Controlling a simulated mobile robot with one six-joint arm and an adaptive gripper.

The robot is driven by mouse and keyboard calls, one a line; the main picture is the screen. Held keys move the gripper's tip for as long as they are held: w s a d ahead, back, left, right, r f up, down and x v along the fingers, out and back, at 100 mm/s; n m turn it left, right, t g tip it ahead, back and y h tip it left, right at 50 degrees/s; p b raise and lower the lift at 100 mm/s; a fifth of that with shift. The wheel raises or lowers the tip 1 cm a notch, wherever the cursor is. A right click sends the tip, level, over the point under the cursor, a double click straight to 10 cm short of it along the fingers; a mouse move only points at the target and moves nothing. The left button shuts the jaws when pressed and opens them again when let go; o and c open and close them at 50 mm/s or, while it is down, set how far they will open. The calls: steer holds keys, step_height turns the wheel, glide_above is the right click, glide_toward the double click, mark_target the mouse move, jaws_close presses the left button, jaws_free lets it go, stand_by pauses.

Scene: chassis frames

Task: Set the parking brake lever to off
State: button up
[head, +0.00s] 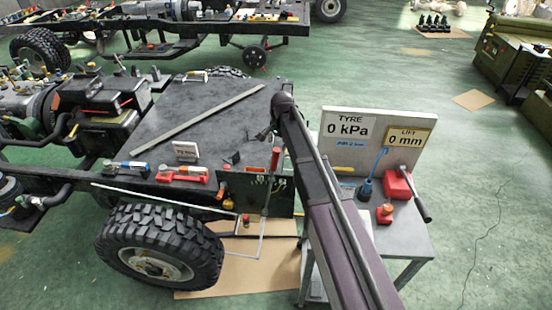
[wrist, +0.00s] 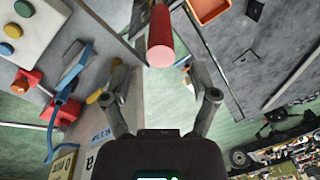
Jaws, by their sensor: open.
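The parking brake lever seems to be the upright one with a red grip (head: 275,159), at a dark green panel (head: 238,187) on the near side of the chassis. In the wrist view a red round-ended grip (wrist: 160,42), apparently the same lever, points toward my gripper (wrist: 157,70). My gripper is open, with one finger on each side of the grip's near end. No contact shows. In the head view my gripper (head: 268,132) is small and dark, just above the red grip and partly hidden by my arm. Any on or off marking is too small to read.
A grey side table (head: 400,240) at the right holds a red box with a black handle (head: 398,184), a blue tool and a sign board (head: 345,127). Red and blue tools lie on the chassis edge. Green floor is open at the right.

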mark_target(276, 154)
steer(key=shift+w+a+f+b, duration=0.1)
steer(key=shift+a+f+b, duration=0.05)
steer(key=shift+f+b, duration=1.25)
steer(key=shift+w+a+f+b, duration=0.1)
steer(key=shift+f+b, duration=1.1)
steer(key=shift+f, duration=0.3)
jaws_close()
